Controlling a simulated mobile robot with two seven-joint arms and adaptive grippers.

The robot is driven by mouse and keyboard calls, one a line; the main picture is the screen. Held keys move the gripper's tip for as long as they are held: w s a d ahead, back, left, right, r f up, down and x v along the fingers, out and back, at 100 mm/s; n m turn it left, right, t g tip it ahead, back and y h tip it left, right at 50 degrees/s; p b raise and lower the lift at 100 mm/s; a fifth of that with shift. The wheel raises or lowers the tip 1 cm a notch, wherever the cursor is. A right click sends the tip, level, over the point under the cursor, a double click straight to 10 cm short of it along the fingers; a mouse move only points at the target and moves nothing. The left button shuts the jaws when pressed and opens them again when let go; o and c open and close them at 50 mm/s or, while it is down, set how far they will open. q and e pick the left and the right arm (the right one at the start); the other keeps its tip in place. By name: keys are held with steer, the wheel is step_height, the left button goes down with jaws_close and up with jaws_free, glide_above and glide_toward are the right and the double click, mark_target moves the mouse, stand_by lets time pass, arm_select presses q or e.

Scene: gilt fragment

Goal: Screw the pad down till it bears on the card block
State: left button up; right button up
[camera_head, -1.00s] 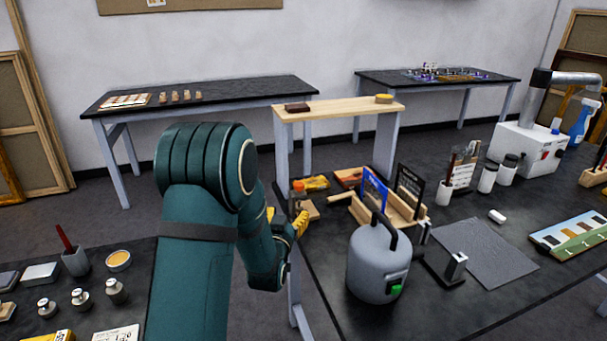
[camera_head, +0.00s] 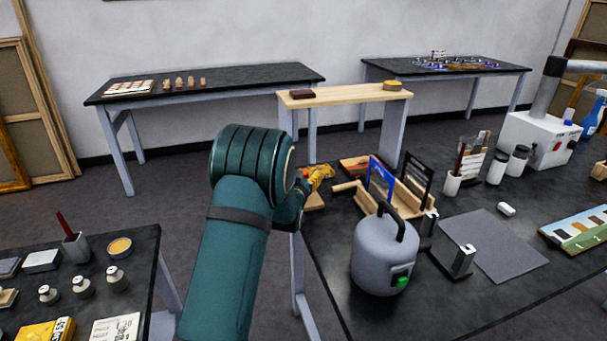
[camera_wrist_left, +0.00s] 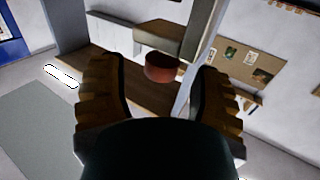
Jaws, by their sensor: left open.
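My left gripper (camera_head: 320,174) is open, its yellow fingers over the far left part of the dark workbench. In the left wrist view the fingers of the left gripper (camera_wrist_left: 162,95) stand apart with a short red cylinder (camera_wrist_left: 162,67) showing between and beyond them. I see no contact with it. A beige block-like part (camera_wrist_left: 165,40) adjoins the red cylinder; I cannot tell whether this is the pad or the card block. In the head view a small orange-red knob (camera_head: 304,172) and a wooden piece (camera_head: 315,201) show beside the gripper, partly hidden by my arm. My right gripper is not in view.
A grey canister (camera_head: 378,258) with a black handle stands near the bench front. Behind it is a wooden rack (camera_head: 416,208) with upright panels. A metal-post stand (camera_head: 456,262) and a grey mat (camera_head: 500,250) lie to the right. A raised wooden shelf (camera_head: 345,96) stands behind.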

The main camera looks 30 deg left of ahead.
arm_select(q)
steer(key=shift+x, duration=0.8)
jaws_close()
steer(key=shift+s+m+h, duration=0.1)
steer(key=shift+m+h, duration=0.3)
steer(key=shift+h, duration=0.2)
